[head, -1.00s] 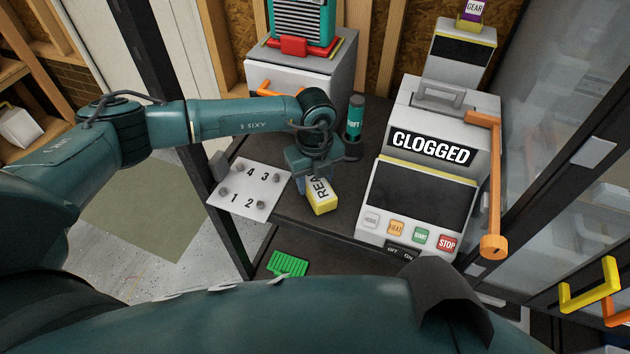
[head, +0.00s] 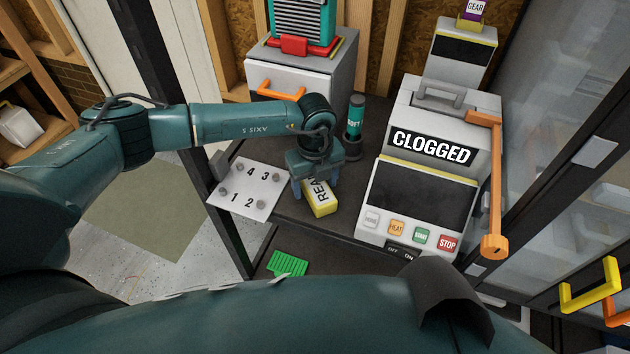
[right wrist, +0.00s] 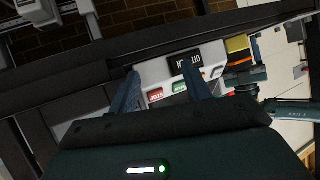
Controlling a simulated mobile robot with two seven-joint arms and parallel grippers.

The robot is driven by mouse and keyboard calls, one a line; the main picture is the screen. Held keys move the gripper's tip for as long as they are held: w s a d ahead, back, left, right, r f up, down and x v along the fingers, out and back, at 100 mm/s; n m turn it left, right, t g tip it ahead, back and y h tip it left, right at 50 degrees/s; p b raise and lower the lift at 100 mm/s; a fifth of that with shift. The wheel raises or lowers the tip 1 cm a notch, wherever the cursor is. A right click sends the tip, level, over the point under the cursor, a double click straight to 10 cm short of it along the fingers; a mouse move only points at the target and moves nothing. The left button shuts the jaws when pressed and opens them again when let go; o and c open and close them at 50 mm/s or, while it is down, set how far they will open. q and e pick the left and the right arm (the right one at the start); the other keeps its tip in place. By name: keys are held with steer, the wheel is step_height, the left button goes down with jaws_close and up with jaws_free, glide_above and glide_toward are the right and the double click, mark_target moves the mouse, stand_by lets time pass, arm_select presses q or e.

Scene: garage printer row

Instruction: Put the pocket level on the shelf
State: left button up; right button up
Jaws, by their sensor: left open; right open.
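My left gripper (head: 317,187) points down over the far end of the block. It is open, with its fingers apart, and hides part of the label. My right gripper (right wrist: 162,72) is open and empty in the right wrist view, with the printer's button panel beyond it.
The grey printer (head: 425,170) marked "CLOGGED" stands right of the block, with an orange handle (head: 484,180). A dark green bottle (head: 355,120) stands behind the gripper. The numbered plate (head: 250,188) is at left. A green ribbed piece (head: 287,264) lies lower down.

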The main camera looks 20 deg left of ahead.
mark_target(315, 183)
arm_select(q)
step_height(315, 183, up, 12)
stand_by(0.4)
stand_by(0.4)
